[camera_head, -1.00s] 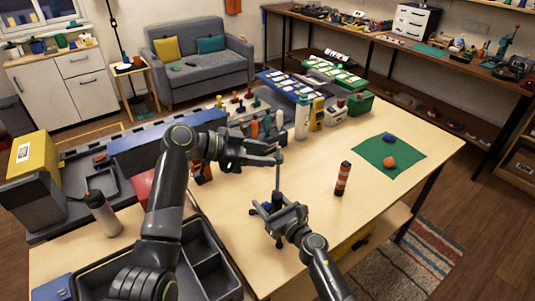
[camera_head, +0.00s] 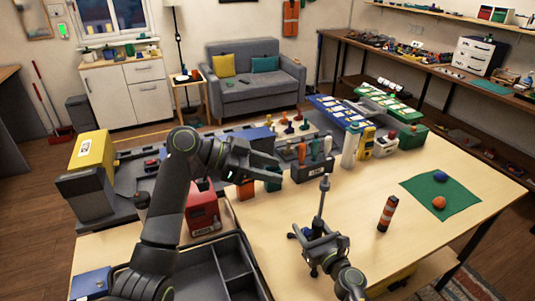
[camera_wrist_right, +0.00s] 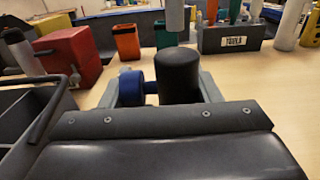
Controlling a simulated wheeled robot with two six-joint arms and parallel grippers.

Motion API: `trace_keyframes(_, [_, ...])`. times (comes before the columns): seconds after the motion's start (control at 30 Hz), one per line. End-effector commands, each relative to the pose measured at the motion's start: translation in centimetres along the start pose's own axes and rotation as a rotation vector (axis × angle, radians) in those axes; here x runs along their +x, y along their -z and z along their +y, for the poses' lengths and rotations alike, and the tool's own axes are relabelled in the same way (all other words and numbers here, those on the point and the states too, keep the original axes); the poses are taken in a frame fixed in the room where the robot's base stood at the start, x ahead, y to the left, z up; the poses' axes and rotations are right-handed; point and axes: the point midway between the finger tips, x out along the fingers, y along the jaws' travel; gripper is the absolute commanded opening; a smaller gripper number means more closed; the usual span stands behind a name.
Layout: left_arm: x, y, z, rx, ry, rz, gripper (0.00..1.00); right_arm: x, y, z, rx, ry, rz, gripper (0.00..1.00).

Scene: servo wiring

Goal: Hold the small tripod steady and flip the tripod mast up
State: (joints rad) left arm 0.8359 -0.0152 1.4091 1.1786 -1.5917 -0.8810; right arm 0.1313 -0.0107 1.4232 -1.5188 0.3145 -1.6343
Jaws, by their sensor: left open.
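The small tripod stands on the table in the head view, its dark legs (camera_head: 297,237) spread low and its thin grey mast (camera_head: 321,205) pointing up, nearly vertical. My right gripper (camera_head: 320,243) is around the tripod's body below the mast. In the right wrist view, a black cylinder (camera_wrist_right: 180,76) and a blue knob (camera_wrist_right: 131,88) of the tripod sit between its grey fingers, which appear closed on them. My left gripper (camera_head: 277,168) is open and empty, left of the mast top and apart from it.
A green mat (camera_head: 458,196) holds a blue and an orange item. A red box (camera_head: 204,212) and a dark divided tray (camera_head: 232,262) lie left. Bare table surrounds the tripod.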

Motion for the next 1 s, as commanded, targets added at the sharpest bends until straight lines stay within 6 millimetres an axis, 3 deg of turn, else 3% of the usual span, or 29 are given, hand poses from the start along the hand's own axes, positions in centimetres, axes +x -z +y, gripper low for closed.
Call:
trace_keyframes(0.03, [0.0,0.0,0.0,0.000,0.000,0.000,0.45,0.0,0.0,0.0,0.001,0.000,-0.001,0.63])
trace_keyframes(0.2, [0.0,0.0,0.0,0.000,0.000,0.000,0.45,0.0,0.0,0.0,0.001,0.000,-0.001,0.82])
trace_keyframes(0.57, [0.0,0.0,0.0,0.000,0.000,0.000,0.45,-0.7,0.0,0.0,0.000,0.000,0.000,0.82])
trace_keyframes(1.0, [0.0,0.0,0.0,0.000,0.000,0.000,0.45,-8.6,0.1,0.0,0.000,0.001,0.001,0.82])
